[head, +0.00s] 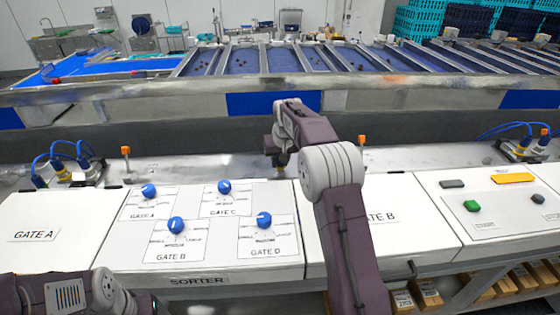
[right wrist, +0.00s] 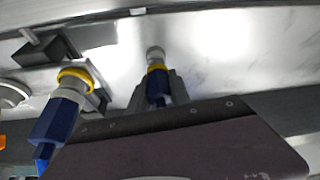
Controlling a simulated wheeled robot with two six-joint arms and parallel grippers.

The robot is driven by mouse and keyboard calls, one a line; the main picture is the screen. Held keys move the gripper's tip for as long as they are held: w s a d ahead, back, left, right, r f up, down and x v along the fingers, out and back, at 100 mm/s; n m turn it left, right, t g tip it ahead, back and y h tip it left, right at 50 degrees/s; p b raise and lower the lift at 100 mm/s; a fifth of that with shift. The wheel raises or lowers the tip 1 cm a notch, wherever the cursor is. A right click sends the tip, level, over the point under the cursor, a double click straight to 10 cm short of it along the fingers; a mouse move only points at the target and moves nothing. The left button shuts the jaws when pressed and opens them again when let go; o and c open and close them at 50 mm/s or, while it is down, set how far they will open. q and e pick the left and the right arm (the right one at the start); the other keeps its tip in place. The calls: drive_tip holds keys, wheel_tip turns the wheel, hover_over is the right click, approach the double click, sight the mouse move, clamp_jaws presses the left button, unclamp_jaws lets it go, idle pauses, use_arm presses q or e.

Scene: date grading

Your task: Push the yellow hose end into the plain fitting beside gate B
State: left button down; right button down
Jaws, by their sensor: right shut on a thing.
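My right gripper (right wrist: 157,92) is shut on a blue hose end with a yellow ring (right wrist: 157,68). In the head view my right gripper (head: 279,165) is low over the metal ledge behind the panels, left of the GATE B panel (head: 400,215), and the arm hides part of that panel. A pale metal cylinder (right wrist: 155,53) shows just beyond the yellow ring, in line with it. I cannot tell whether it is the plain fitting or the hose's own tip, nor how deep anything sits. My left arm shows at the lower left, its fingertips out of view.
Another blue connector with a yellow ring (right wrist: 74,78) stands left of the held one, close to a dark block (right wrist: 45,50). Blue hoses stand at the ledge's left (head: 60,165) and right (head: 520,147). The sorter panel (head: 120,262) has several blue knobs.

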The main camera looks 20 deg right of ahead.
drive_tip(key=shift+f+b, duration=0.45)
drive_tip(key=shift+f, duration=0.3)
idle(0.3)
drive_tip(key=c, duration=2)
unclamp_jaws()
drive_tip(key=o, duration=1.2)
drive_tip(key=shift+o, duration=0.2)
drive_tip(key=shift+r, duration=0.1)
wheel_tip(320, 180, up, 10)
drive_tip(key=p, duration=1)
